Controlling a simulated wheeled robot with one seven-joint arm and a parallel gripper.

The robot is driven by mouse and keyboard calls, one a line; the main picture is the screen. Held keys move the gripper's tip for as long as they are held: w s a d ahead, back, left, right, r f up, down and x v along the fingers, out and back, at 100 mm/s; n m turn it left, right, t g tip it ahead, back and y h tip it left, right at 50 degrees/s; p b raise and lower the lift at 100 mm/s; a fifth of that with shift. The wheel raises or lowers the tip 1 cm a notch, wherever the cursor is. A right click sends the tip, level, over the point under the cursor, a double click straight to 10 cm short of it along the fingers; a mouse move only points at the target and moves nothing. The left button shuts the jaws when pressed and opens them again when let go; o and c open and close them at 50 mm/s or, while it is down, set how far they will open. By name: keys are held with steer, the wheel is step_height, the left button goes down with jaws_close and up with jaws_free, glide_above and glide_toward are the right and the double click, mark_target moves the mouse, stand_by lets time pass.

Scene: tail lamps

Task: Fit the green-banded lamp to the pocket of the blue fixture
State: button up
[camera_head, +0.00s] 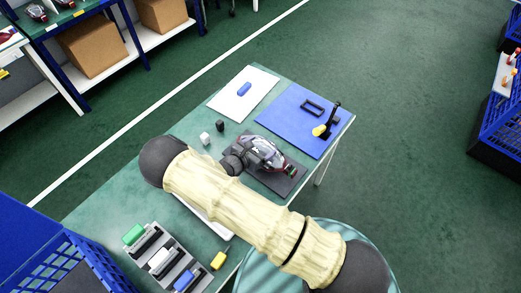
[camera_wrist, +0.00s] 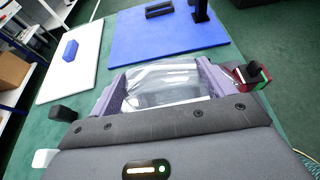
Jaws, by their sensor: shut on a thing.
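The lamp (camera_head: 264,152) has a clear and dark red body, with a green band at its right end. It is over a dark grey mat (camera_head: 290,184) on the green table; I cannot tell whether it touches the mat. My gripper (camera_head: 246,158) is shut on the lamp. In the wrist view the lamp's clear lens (camera_wrist: 165,84) sits between the two purple-grey fingers of my gripper (camera_wrist: 160,76), and its red and green end shows at the right. The blue fixture (camera_head: 296,107) lies beyond, with a black rectangular frame (camera_head: 313,107) and a black, yellow-tipped lever clamp (camera_head: 328,123).
A white board (camera_head: 262,82) with a blue block (camera_head: 244,89) lies left of the fixture. Small white (camera_head: 204,138) and black (camera_head: 220,125) blocks stand nearby. A grey rack (camera_head: 163,262) with coloured pieces and a loose yellow block (camera_head: 218,260) are at the front left.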

mark_target(260, 151)
step_height(260, 151, up, 9)
steer(key=b, duration=0.1)
stand_by(0.3)
stand_by(1.0)
steer(key=s+d+f+m+g+h, duration=0.1)
steer(key=s+d+f, duration=0.1)
steer(key=d, duration=0.6)
steer(key=s+d+f+m+g+h, duration=0.1)
steer(key=s+d+f, duration=0.2)
steer(key=d, duration=0.5)
steer(key=shift+d+m+h, duration=0.15)
steer(key=shift+m+h, duration=0.15)
steer(key=shift+m, duration=0.1)
